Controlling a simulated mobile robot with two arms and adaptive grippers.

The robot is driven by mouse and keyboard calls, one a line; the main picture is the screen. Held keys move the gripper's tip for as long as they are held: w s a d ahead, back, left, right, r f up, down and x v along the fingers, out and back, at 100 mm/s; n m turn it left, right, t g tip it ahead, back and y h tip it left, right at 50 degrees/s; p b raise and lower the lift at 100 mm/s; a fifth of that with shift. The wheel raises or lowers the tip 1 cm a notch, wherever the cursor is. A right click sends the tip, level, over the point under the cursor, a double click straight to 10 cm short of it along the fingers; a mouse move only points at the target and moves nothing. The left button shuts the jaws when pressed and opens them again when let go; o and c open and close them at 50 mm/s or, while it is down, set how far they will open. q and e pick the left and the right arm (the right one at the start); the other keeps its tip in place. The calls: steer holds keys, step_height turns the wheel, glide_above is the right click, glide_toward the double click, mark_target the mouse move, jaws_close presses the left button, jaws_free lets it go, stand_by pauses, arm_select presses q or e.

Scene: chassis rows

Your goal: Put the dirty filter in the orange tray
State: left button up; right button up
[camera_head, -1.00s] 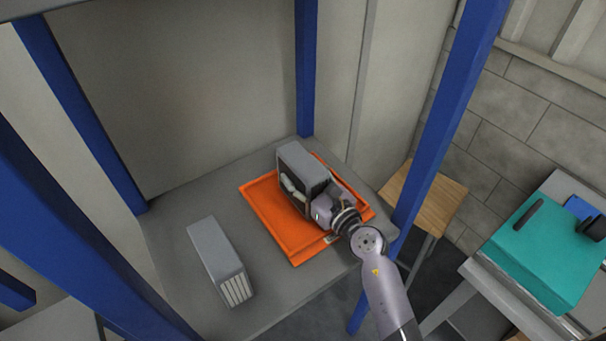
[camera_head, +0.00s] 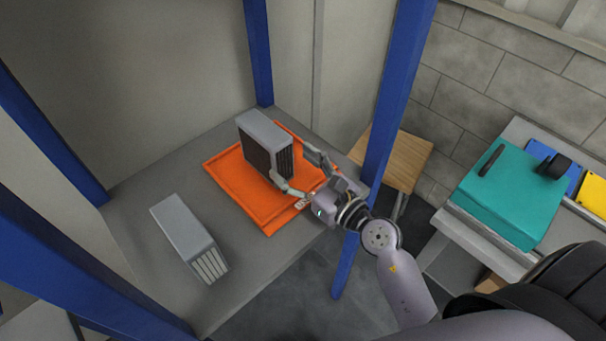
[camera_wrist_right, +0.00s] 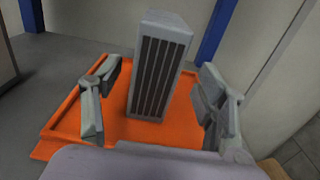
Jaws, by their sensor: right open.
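A grey filter with dark slats (camera_head: 266,143) stands upright on the orange tray (camera_head: 232,182), toward its back. It also shows in the right wrist view (camera_wrist_right: 160,68), on the orange surface (camera_wrist_right: 62,128). My right gripper (camera_head: 302,172) is open, with its fingers on the near side of the filter. In the right wrist view the open fingers (camera_wrist_right: 160,105) lie to either side of the filter, with gaps between. A second grey block with pale slats (camera_head: 190,238) lies on the shelf left of the tray. My left gripper is not in view.
Blue posts frame the grey shelf (camera_head: 140,215), one (camera_head: 392,95) standing close to my right arm. A wooden stool (camera_head: 398,160) is behind that post. A bench at the right holds a teal case (camera_head: 508,195) and blue and yellow bins.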

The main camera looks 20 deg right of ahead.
steer(key=shift+v, duration=1.25)
